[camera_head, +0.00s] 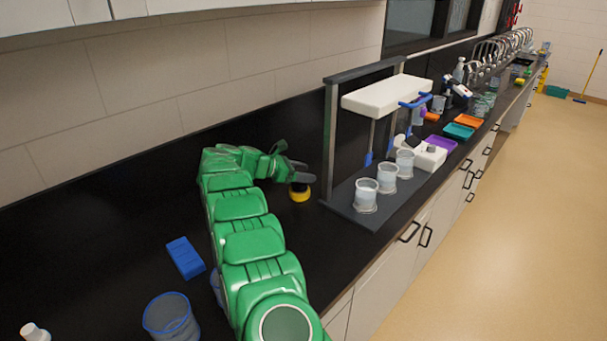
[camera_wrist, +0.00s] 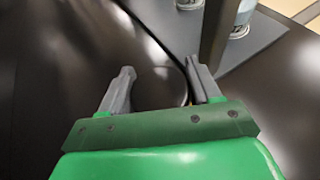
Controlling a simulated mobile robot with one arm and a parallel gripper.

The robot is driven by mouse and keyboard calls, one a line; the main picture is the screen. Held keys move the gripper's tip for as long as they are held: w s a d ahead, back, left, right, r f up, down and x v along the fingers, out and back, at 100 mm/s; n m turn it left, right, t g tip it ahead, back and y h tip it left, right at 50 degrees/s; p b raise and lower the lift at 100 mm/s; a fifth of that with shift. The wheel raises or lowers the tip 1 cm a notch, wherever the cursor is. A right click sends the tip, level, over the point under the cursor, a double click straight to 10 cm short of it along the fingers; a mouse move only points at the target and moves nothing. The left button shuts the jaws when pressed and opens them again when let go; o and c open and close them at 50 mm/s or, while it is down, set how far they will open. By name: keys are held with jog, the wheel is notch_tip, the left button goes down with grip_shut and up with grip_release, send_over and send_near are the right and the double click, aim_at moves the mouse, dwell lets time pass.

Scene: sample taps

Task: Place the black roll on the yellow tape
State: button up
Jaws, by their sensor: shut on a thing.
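The black roll (camera_wrist: 160,88) is a dark round thing between the two grey fingers of my gripper (camera_wrist: 163,82) in the wrist view. My gripper (camera_head: 300,172) is shut on it. In the head view a small dark part of the roll shows under the fingers, just over the yellow tape (camera_head: 300,196). The yellow tape is a small yellow ring on the black counter, left of the stand. The roll looks lined up over the tape; I cannot tell whether they touch.
A stand with a white block (camera_head: 386,95) is right of my gripper, with clear beakers (camera_head: 366,195) on its dark base (camera_head: 343,200). A blue block (camera_head: 185,258) and a blue-rimmed beaker (camera_head: 170,318) are nearer on the left. The counter (camera_head: 100,220) is mostly bare there.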

jog(key=shift+f, duration=0.3)
jog(key=o, duration=1.1)
jog(key=shift+a+r, duration=0.15)
jog(key=shift+r, duration=0.1)
jog(key=v, duration=1.1)
jog(key=shift+s+a+r, duration=0.1)
jog(key=shift+s+a, duration=0.05)
jog(key=shift+a, duration=0.15)
